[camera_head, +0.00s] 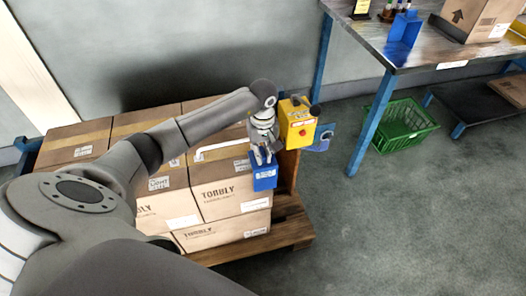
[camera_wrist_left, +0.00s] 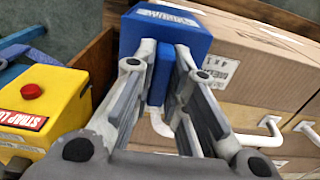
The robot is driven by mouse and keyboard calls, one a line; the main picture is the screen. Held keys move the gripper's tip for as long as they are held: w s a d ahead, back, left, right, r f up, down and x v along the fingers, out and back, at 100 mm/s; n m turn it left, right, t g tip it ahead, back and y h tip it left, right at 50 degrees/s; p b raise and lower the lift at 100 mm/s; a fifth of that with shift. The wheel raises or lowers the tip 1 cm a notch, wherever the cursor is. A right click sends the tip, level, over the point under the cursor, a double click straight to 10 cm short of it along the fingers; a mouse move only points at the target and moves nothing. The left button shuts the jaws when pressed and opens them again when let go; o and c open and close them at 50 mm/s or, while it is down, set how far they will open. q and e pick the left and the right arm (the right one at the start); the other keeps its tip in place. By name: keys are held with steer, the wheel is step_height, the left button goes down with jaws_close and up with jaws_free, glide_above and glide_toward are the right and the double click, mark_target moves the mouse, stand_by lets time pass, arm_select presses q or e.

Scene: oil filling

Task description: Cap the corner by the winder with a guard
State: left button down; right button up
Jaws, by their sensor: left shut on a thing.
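My left gripper (camera_head: 262,150) is shut on a blue guard (camera_head: 264,178) with white lettering. The guard hangs below the fingers, over the near right corner of the stacked cartons (camera_head: 215,172). In the left wrist view the guard (camera_wrist_left: 165,28) sits between and beyond the fingers (camera_wrist_left: 160,85), beside a carton (camera_wrist_left: 245,65). I cannot tell whether it touches the carton. The yellow winder (camera_head: 298,124) with a red button stands just right of the gripper; it also shows in the left wrist view (camera_wrist_left: 45,105). My right gripper is not in view.
The cartons stand on a wooden pallet (camera_head: 290,228). A white bent strip (camera_head: 212,149) lies on a front carton. At upper right a workbench (camera_head: 365,32) holds a blue piece (camera_head: 404,28) and a carton (camera_head: 482,18). A green crate (camera_head: 402,128) is on the floor.

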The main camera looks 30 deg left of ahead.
arm_select(q)
steer(key=c, duration=1.4)
jaws_free()
steer(key=shift+o, duration=0.2)
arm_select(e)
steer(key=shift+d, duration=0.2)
arm_select(q)
steer(key=shift+r, duration=0.1)
step_height(320, 180, up, 12)
steer(key=shift+d, duration=0.1)
